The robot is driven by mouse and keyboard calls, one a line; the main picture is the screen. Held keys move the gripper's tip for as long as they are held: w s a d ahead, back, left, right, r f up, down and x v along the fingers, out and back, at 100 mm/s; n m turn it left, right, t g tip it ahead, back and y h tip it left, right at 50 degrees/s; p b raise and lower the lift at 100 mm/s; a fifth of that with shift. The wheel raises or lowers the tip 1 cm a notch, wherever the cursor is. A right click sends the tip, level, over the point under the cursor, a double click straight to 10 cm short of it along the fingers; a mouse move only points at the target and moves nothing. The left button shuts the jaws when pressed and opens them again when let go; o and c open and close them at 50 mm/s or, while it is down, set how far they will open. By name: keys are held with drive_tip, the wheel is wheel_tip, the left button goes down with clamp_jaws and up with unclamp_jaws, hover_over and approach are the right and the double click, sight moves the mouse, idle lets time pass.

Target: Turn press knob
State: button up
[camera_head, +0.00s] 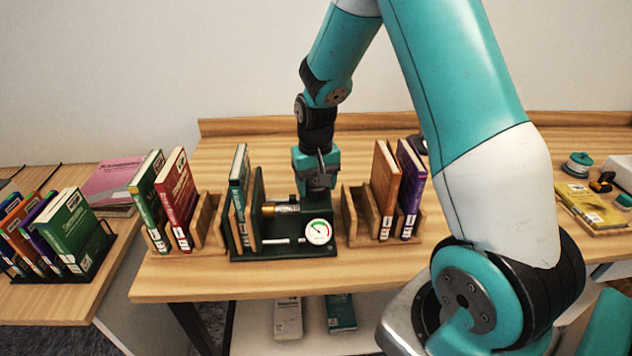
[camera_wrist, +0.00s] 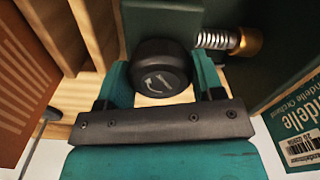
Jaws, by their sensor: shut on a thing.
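The black press knob (camera_wrist: 160,68) has a curved arrow on top and sits between the two teal fingers of my gripper (camera_wrist: 161,78) in the wrist view. My gripper is shut on the knob, with a finger on either side. In the head view my gripper (camera_head: 318,188) points down over the right part of the dark green book press (camera_head: 285,252) and hides the knob. The press has a spring with a brass end (camera_wrist: 240,41) and a round white gauge (camera_head: 318,231). A teal book (camera_head: 239,170) stands upright at the press's left side.
A wooden rack (camera_head: 212,240) with a green and a red book stands left of the press. Another rack (camera_head: 358,232) with a brown book and a purple book stands close on the right. A yellow book (camera_head: 592,205) lies farther right. The table behind the press is mostly clear.

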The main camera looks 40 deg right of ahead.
drive_tip(key=shift+m, duration=1.1)
drive_tip(key=o, duration=0.9)
wheel_tip(320, 180, up, 18)
drive_tip(key=shift+f+b, duration=0.25)
drive_tip(key=shift+b, duration=0.45)
drive_tip(key=s+a+n+y, duration=0.1)
drive_tip(key=s+a+n, duration=0.3)
drive_tip(key=s+a, duration=0.3)
drive_tip(key=s+a+n+y, duration=0.1)
drive_tip(key=s+a+n, duration=0.3)
drive_tip(key=s+a, duration=0.4)
drive_tip(key=s+a+n+y, duration=0.2)
drive_tip(key=s+a+n, duration=0.3)
drive_tip(key=s+a, duration=0.2)
drive_tip(key=shift+s+a+f, duration=0.15)
drive_tip(key=shift+a+f, duration=0.05)
drive_tip(key=shift+f, duration=0.2)
